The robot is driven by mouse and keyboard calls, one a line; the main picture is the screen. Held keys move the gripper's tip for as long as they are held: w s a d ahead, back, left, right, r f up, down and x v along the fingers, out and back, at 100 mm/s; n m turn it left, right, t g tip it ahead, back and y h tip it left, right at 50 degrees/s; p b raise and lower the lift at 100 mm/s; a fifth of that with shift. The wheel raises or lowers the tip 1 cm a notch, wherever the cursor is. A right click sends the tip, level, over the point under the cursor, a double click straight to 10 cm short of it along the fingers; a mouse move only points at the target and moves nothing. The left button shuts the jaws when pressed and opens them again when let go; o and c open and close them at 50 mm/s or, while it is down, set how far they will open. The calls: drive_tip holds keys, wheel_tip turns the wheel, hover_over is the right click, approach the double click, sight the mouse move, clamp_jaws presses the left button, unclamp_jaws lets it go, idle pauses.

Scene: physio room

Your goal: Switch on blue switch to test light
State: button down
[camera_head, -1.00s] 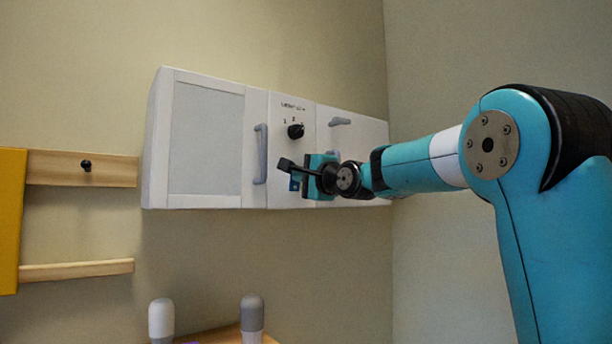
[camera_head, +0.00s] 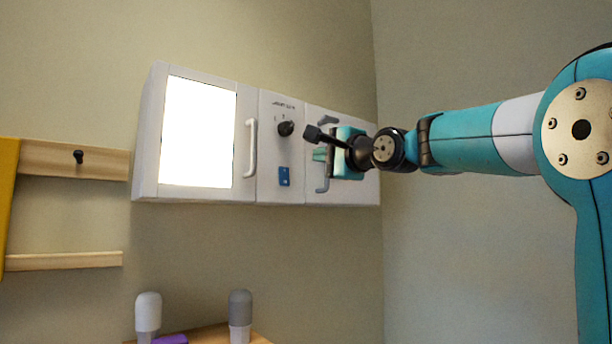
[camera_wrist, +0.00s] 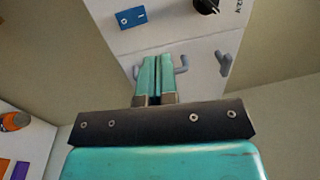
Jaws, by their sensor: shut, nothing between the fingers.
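The blue switch (camera_head: 284,176) is on the middle panel of the white wall cabinet (camera_head: 247,198), below a black knob (camera_head: 285,128). It also shows in the wrist view (camera_wrist: 131,17), ahead of the fingertips and a little left. The light panel (camera_head: 198,132) on the cabinet's left door glows bright white. My gripper (camera_head: 318,155) is to the right of the switch, apart from it, in front of the cabinet's right part. In the wrist view my gripper (camera_wrist: 157,62) has its two teal fingers shut together with nothing between them.
A grey handle (camera_head: 251,148) stands out from the left door, and hooks or handles (camera_wrist: 225,62) show right of my fingers. A wooden rail with a black peg (camera_head: 78,156) is on the left wall. Two bottle-like objects (camera_head: 240,311) stand below.

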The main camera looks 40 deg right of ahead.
drive_tip(key=shift+s+r, duration=0.15)
drive_tip(key=shift+s, duration=0.9)
drive_tip(key=s+a+f+n+g+y+b, duration=0.15)
drive_tip(key=a+f+n+g, duration=0.4)
drive_tip(key=a+f, duration=0.55)
drive_tip(key=s+a+f+n+g+y+b, duration=0.15)
drive_tip(key=a+f+n+g+y, duration=0.35)
drive_tip(key=f, duration=0.9)
drive_tip(key=s+a+f+n+g+h, duration=0.1)
drive_tip(key=s+a+f+n+g, duration=0.3)
drive_tip(key=s+f+n, duration=0.3)
drive_tip(key=s+a+f+n+g+h, duration=0.2)
drive_tip(key=s+a+f+n+g, duration=0.3)
drive_tip(key=s+f, duration=0.8)
drive_tip(key=shift+s+a+n, duration=0.15)
drive_tip(key=shift+s+n, duration=0.4)
drive_tip(key=shift+n, duration=0.4)
drive_tip(key=shift+r, duration=0.1)
